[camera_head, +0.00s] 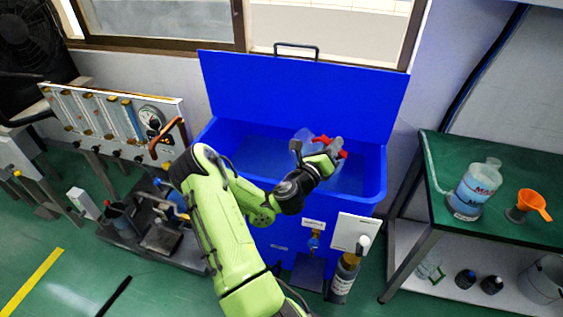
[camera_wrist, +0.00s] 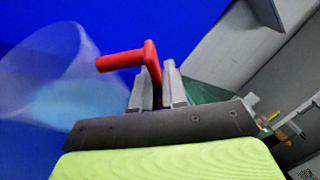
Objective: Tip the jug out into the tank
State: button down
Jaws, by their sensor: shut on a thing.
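The blue tank (camera_head: 378,172) stands by the wall with its lid (camera_head: 300,95) raised. My gripper (camera_head: 332,152) is over the tank's right part, shut on the red handle of a translucent jug (camera_head: 306,140). In the wrist view my gripper (camera_wrist: 158,85) grips the red handle, and the jug (camera_wrist: 50,75) is tilted to the left with pale bluish liquid visible inside. The blue behind it fills much of that view. My gripper partly hides the jug in the head view, and whether liquid is flowing out cannot be told.
A green-topped table (camera_head: 430,150) at right holds a labelled clear container (camera_head: 474,190) and an orange funnel (camera_head: 533,203). A dark bottle (camera_head: 343,280) stands before the tank. A panel with gauges (camera_head: 115,118) is at left. Green floor is open at lower left.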

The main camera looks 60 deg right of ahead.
aim_at(324, 137)
jog(key=shift+w+a+r+n+h+b, duration=0.1)
jog(key=shift+w+r+n+h+b, duration=0.15)
jog(key=shift+r+n+b, duration=0.25)
jog(key=shift+w+a+r+n+h+b, duration=0.1)
jog(key=shift+w+r+n+h+b, duration=0.1)
jog(key=shift+r+n+h+b, duration=0.3)
jog(key=shift+w+a+r+n+h+b, duration=0.1)
jog(key=shift+w+r+n+h+b, duration=0.1)
jog(key=shift+r+n+b, duration=0.35)
jog(key=shift+w+a+r+n+t+h+b, duration=0.15)
jog(key=shift+w+r+n+t+h+b, duration=0.1)
jog(key=shift+w+r+n+t+b, duration=0.25)
jog(key=shift+w+a+r+n+t+h+b, duration=0.1)
jog(key=shift+a+r+n+t+h+b, duration=0.2)
jog(key=shift+b, duration=0.4)
dwell(1.4)
